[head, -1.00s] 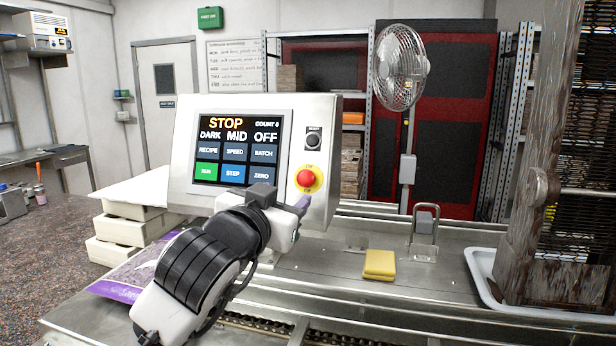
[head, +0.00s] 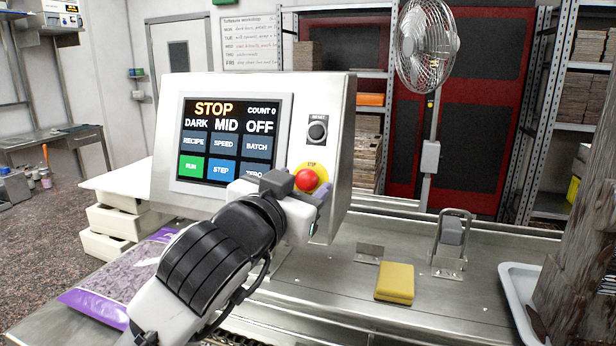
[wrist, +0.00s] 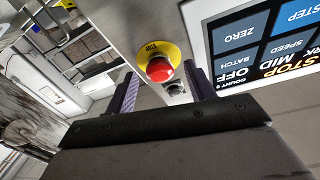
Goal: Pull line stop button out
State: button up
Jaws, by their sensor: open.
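The line stop button (head: 307,180) is a red mushroom head on a yellow round plate. It sits at the lower right of the grey control panel (head: 335,120), below the black reset knob (head: 317,131). My gripper (head: 306,192) is in front of the panel, just below and in front of the button. In the wrist view the red button (wrist: 159,69) shows beyond and between the two purple fingers of my gripper (wrist: 160,92). The fingers are spread apart with nothing between them, and the button still looks a little beyond their tips. The screen (head: 232,140) reads STOP.
A yellow sponge-like block (head: 395,282) lies on the metal bench right of the panel. A metal bracket (head: 451,243) stands behind it. A white tray (head: 520,290) is at the right edge. A purple bag (head: 100,300) lies left of my arm. A fan (head: 428,45) stands behind.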

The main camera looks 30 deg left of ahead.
jog(key=shift+w, duration=0.3)
jog(key=shift+c, duration=0.3)
grip_shut()
